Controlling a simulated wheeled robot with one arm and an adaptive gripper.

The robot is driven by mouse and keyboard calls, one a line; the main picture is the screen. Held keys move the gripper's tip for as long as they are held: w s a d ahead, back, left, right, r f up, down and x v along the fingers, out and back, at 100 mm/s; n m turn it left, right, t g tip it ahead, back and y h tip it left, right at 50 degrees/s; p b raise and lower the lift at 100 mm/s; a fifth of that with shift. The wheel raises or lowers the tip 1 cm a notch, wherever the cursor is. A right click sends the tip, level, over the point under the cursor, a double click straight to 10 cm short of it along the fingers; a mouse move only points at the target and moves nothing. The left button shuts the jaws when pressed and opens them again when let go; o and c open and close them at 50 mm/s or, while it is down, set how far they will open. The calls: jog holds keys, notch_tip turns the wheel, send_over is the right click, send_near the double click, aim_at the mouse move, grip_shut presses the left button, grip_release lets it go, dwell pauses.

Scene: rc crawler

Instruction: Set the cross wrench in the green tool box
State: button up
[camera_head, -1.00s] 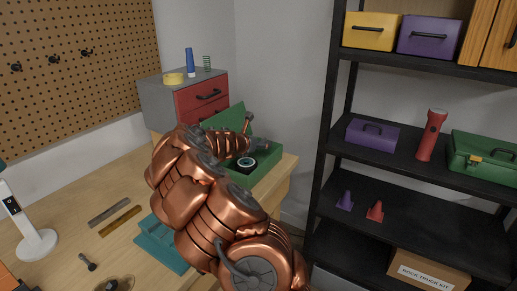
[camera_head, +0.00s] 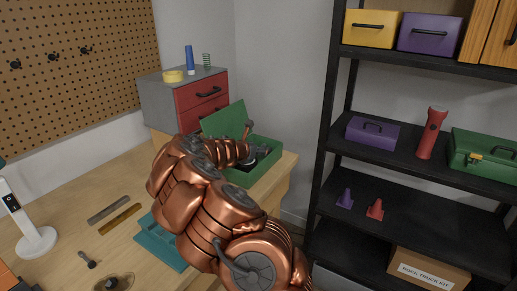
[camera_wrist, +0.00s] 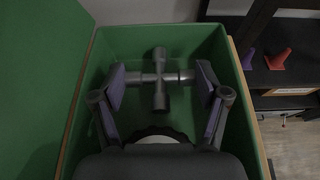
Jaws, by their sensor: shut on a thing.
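The open green tool box (camera_head: 238,177) stands at the bench's far right corner with its lid raised. In the wrist view its green walls (camera_wrist: 208,38) surround my fingers and the wrench. The grey cross wrench (camera_wrist: 160,78) lies between the two purple finger pads. My gripper (camera_wrist: 160,88) is shut on its opposite arms. I cannot tell whether the wrench touches the box floor.
A grey cabinet with red drawers (camera_head: 202,96) stands behind the box. The black shelf (camera_head: 420,170) is to the right and holds a closed green case (camera_head: 482,158). A teal tray (camera_head: 160,243) lies on the bench near my arm.

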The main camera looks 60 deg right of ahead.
jog(key=shift+f, duration=0.3)
jog(key=o, duration=0.9)
jog(key=shift+c, duration=0.2)
jog(key=shift+o, duration=0.2)
jog(key=shift+s+f, duration=0.1)
jog(key=shift+f, duration=0.05)
jog(key=shift+r+p, duration=0.4)
jog(key=shift+r, duration=0.2)
jog(key=v, duration=0.6)
jog(key=b+v, duration=0.1)
jog(key=v, duration=0.5)
jog(key=shift+r, duration=0.25)
